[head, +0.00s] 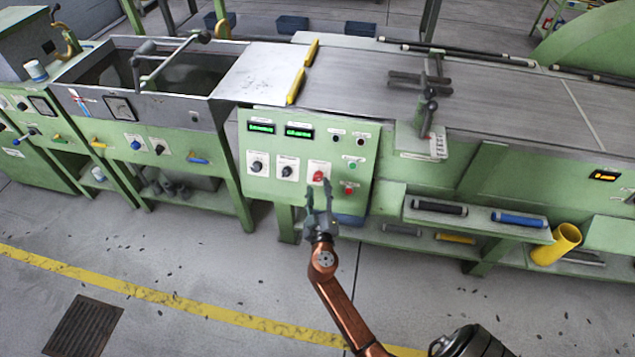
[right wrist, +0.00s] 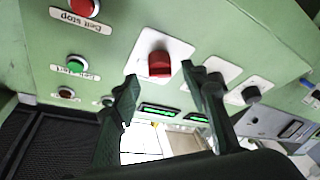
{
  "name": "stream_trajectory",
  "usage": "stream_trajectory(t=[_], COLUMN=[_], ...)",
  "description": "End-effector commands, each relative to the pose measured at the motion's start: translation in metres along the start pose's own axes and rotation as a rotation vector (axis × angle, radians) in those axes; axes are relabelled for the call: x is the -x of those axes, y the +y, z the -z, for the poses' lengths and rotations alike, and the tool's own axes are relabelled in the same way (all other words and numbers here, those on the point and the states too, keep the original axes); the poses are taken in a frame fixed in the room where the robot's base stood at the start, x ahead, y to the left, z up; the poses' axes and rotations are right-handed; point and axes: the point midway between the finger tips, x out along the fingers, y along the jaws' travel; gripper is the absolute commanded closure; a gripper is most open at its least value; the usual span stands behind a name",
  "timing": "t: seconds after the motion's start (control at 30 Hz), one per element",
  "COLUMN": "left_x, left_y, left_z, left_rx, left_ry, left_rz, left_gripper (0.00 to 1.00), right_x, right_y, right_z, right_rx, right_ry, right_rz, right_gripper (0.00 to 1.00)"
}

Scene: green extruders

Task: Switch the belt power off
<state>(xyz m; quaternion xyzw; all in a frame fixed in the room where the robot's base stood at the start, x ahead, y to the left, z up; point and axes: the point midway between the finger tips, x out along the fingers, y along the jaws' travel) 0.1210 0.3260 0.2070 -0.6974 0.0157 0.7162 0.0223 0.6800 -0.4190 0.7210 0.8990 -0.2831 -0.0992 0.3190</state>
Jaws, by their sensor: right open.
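The green control panel (head: 300,140) stands at the middle of the machine line. A red rotary knob (head: 318,176) on a white plate sits on its lower part; in the right wrist view the red knob (right wrist: 159,64) shows large. My right gripper (head: 319,205) is open in front of the panel, just below the red knob. In the right wrist view its fingertips (right wrist: 162,76) lie on either side of the knob, apart from each other, with nothing held. I cannot tell whether they touch the plate. The knob's label is unreadable. My left gripper is not in view.
Two black knobs (head: 272,166) sit left of the red knob. A green button (head: 352,165) and a red button (head: 349,190) are close on its right; the wrist view shows a "belt stop" label (right wrist: 82,20). Open floor (head: 200,260) lies before the panel.

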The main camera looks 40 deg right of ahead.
Motion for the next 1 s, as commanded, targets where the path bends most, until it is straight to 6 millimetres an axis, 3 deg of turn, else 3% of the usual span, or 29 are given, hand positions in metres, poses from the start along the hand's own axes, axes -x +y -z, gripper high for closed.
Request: stream_trajectory(t=[0.23,0.6,1.0], left_x=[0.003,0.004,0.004], left_y=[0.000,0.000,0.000], left_z=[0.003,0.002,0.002], left_rx=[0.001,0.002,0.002], left_ry=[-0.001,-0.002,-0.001], left_rz=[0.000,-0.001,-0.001], left_gripper=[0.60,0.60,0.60], right_x=[-0.030,-0.035,-0.035], right_y=[-0.001,-0.001,-0.001], right_z=[0.000,-0.001,-0.001], right_rx=[0.001,0.000,0.001], right_ry=[0.000,-0.001,-0.001], right_rz=[0.002,0.002,0.003], right_gripper=[0.59,0.60,0.87])
